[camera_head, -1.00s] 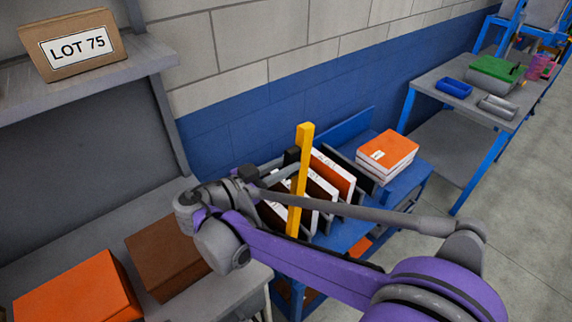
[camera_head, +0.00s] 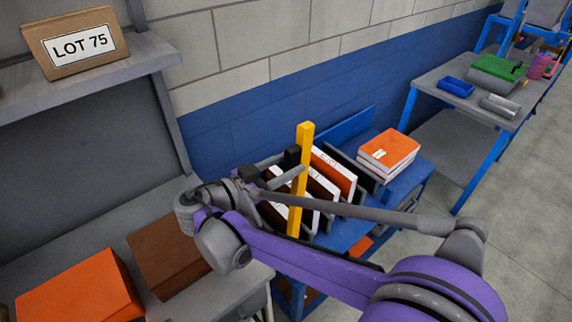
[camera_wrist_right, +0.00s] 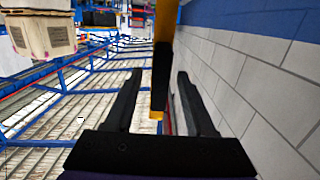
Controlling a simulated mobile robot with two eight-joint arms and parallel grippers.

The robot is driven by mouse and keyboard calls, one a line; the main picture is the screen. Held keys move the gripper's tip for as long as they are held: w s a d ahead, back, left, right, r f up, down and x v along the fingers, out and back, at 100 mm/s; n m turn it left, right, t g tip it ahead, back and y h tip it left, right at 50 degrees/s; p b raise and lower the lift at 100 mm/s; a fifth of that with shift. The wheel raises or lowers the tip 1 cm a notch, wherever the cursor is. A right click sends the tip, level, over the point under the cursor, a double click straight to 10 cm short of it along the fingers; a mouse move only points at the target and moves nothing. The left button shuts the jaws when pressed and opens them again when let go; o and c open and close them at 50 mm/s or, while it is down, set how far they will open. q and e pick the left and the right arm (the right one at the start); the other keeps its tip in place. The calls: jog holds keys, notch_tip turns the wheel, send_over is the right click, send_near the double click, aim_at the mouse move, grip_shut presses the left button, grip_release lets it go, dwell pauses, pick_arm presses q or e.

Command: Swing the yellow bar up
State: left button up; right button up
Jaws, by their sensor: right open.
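The yellow bar (camera_head: 303,170) stands nearly upright at the near side of the blue cart, in front of the book rack. My right gripper (camera_head: 293,164) is at the bar's upper part, reaching in from the left. In the right wrist view the yellow bar (camera_wrist_right: 163,28) comes down from the top between the two dark open fingers (camera_wrist_right: 160,75), and a dark part covers some of its lower length. A gap shows between each finger and the bar there. My left gripper is not in view.
The blue cart (camera_head: 345,232) holds slanted books in dark dividers and an orange-topped book stack (camera_head: 388,150). A grey bench with an orange box (camera_head: 80,290) and a brown box (camera_head: 165,255) is at left. A blue-legged table (camera_head: 455,115) stands at right. A wall is close behind.

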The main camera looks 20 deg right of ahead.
jog(key=shift+a, duration=0.1)
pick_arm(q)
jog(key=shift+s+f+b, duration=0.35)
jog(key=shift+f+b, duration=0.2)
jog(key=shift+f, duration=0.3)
pick_arm(e)
jog(key=f+v, duration=0.1)
jog(key=v, duration=0.9)
jog(key=shift+a+r, duration=0.3)
jog(key=shift+r, duration=0.15)
jog(key=shift+s+d, duration=0.1)
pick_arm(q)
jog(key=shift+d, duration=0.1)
pick_arm(e)
jog(key=s+d+f+n+g+y, duration=0.1)
jog(key=s+d+f+n+y, duration=0.25)
jog(key=d+f, duration=0.25)
jog(key=s+d+f+n+g+y, duration=0.1)
jog(key=s+d+f+n+y, duration=0.25)
jog(key=d+f+n, duration=0.2)
jog(key=s+a+f+n+t+y, duration=0.2)
jog(key=s+f+n+y, duration=0.3)
jog(key=s+f+y, duration=0.3)
jog(key=shift+f+y, duration=0.5)
jog(key=shift+f, duration=0.35)
